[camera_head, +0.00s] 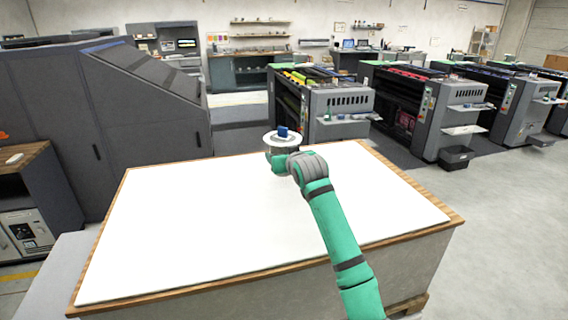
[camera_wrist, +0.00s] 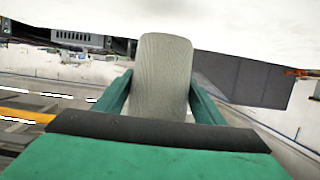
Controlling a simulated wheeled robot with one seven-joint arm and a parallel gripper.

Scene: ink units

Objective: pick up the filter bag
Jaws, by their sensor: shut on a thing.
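The filter bag (camera_wrist: 162,75), a pale grey-beige ribbed piece with a rounded end, is between the two green fingers of my gripper (camera_wrist: 160,92) in the wrist view. The fingers touch it on both sides, so the gripper is shut on it. In the head view, my gripper (camera_head: 278,160) is over the far middle part of the white tabletop (camera_head: 200,235). I cannot clearly pick out the bag there, as my wrist covers much of that spot.
A white round piece (camera_head: 270,140) with a small blue block (camera_head: 283,131) on top shows just behind my gripper. The tabletop is otherwise bare, with a wooden edge (camera_head: 270,267). A large grey machine (camera_head: 140,115) stands at left; printing machines (camera_head: 335,108) stand behind.

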